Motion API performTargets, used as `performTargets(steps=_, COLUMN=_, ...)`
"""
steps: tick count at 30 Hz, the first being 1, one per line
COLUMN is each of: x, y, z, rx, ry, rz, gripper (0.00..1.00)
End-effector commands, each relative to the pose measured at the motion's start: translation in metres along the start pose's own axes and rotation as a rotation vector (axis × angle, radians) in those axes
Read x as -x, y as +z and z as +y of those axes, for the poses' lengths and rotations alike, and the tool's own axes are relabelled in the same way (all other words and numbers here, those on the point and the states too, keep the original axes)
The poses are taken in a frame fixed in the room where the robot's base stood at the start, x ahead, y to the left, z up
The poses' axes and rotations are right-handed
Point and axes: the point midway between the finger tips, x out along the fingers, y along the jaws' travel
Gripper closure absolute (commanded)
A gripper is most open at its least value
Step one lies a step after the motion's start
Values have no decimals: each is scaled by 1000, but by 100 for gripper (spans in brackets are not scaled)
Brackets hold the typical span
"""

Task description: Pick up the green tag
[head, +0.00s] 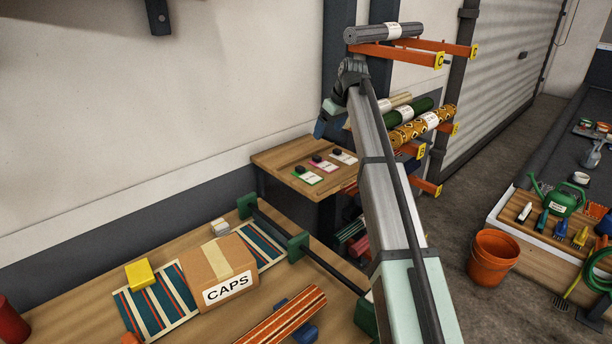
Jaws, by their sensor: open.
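The green tag (308,178) lies near the front left of a small wooden shelf table (276,158). It is a white label with a green edge and a black block at its top end. A pink-edged tag (323,166) and a white tag (344,158) lie beside it in a row to the right. My gripper (323,124) is above and behind the tags, apart from them. It is open, and I see nothing held in it. Its fingertips are small and partly hidden in this view.
Orange rack arms (396,54) holding rolled rugs stand behind and right of my arm. A long bench below holds a CAPS box (207,274), a striped rug and a yellow block (140,273). An orange bucket (494,257) stands on the floor at right.

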Motion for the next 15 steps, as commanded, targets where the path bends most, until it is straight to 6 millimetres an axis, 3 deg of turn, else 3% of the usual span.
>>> performTargets(steps=5, x=1, y=2, z=-6, rx=1, ry=0, rz=0, gripper=12)
performTargets(steps=15, x=20, y=25, z=-89, rx=2, ry=0, rz=0, gripper=12)
